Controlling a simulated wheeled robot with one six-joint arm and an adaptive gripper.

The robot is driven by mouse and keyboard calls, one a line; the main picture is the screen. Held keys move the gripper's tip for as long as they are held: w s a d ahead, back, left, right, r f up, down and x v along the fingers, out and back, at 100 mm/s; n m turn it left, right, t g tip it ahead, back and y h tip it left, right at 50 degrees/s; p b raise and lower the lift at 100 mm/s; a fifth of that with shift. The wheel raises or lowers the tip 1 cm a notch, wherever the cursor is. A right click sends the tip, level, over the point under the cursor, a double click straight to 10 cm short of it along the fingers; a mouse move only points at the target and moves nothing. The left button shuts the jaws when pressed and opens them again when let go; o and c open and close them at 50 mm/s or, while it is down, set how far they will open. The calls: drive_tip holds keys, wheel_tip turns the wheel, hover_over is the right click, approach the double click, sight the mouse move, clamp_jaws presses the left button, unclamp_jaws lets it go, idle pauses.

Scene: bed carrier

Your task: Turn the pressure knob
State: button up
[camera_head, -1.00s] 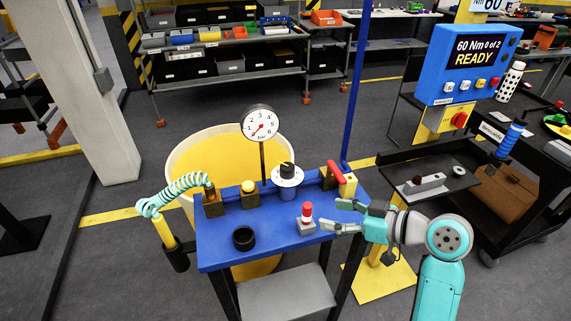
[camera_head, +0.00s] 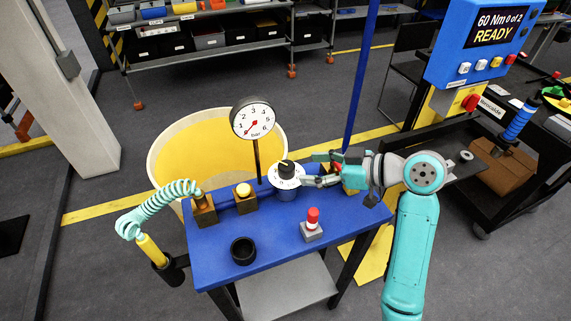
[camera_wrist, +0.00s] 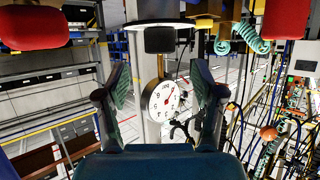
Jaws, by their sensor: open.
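The pressure knob (camera_head: 286,166) is a black knob with a pale mark, set on a white dial (camera_head: 284,181) at the back of the blue table. In the wrist view, which looks upside down, the black knob (camera_wrist: 160,40) appears at the top centre. The round pressure gauge (camera_head: 254,119) stands on a thin post behind it, its red needle pointing to the lower left. The gauge also shows in the wrist view (camera_wrist: 163,100), between the fingers. My gripper (camera_head: 310,170) is open, just right of the knob at about its height. No grip on the knob shows.
A coiled hose (camera_head: 160,205) hangs at the left. A yellow bin (camera_head: 215,150) stands behind.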

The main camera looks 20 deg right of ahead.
sight(294, 168)
drive_tip(key=x, duration=0.7)
drive_tip(key=shift+w+a+f, duration=0.15)
drive_tip(key=shift+w+a, duration=0.05)
